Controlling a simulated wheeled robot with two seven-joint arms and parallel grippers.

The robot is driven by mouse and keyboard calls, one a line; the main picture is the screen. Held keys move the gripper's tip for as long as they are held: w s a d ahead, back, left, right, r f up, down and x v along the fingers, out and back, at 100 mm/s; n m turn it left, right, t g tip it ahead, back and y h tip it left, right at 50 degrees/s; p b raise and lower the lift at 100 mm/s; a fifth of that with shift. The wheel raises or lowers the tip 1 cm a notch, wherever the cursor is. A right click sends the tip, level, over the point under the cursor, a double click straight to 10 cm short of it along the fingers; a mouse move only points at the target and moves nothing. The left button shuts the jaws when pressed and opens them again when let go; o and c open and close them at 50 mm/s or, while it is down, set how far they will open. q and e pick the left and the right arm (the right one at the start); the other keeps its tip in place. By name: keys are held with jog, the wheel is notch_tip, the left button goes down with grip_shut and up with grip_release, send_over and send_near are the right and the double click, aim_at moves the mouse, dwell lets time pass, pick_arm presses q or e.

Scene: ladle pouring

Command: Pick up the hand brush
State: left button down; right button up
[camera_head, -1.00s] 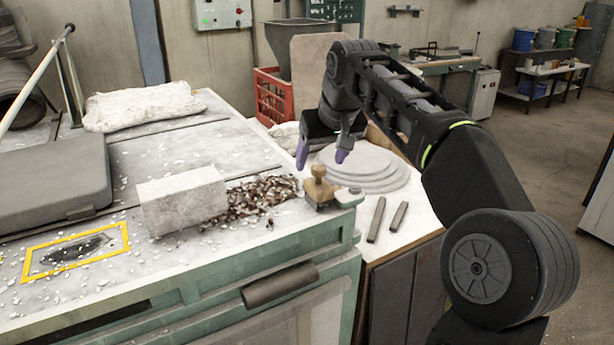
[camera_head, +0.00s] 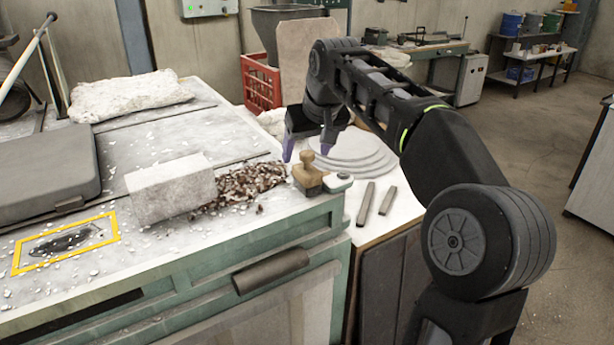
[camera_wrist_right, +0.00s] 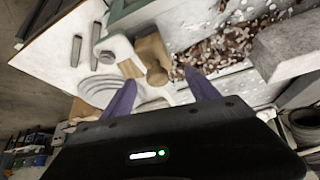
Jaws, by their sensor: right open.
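The hand brush, a tan wooden block with a round knob on top (camera_head: 308,181), stands upright at the right front corner of the workbench, beside the brown and white debris. My right gripper (camera_head: 307,149) is open and empty just above it. The fingers point down, one on each side of the knob in the picture. In the right wrist view the brush (camera_wrist_right: 152,50) lies just beyond the open purple fingers (camera_wrist_right: 161,80), with its knob between their tips. I cannot tell whether a finger touches it. My left gripper is not in view.
A pale stone block (camera_head: 172,192) lies left of the debris (camera_head: 240,184). A small pale rounded object (camera_head: 339,182) sits right against the brush. Stacked white discs (camera_head: 355,152) and two grey bars (camera_head: 366,205) lie on the side table. A red crate (camera_head: 260,85) stands behind.

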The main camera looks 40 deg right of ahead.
aim_at(303, 166)
jog(key=p+x, duration=0.1)
jog(key=x, duration=0.4)
jog(key=shift+f, duration=0.1)
jog(key=shift+c, duration=0.6)
grip_shut()
dwell(0.4)
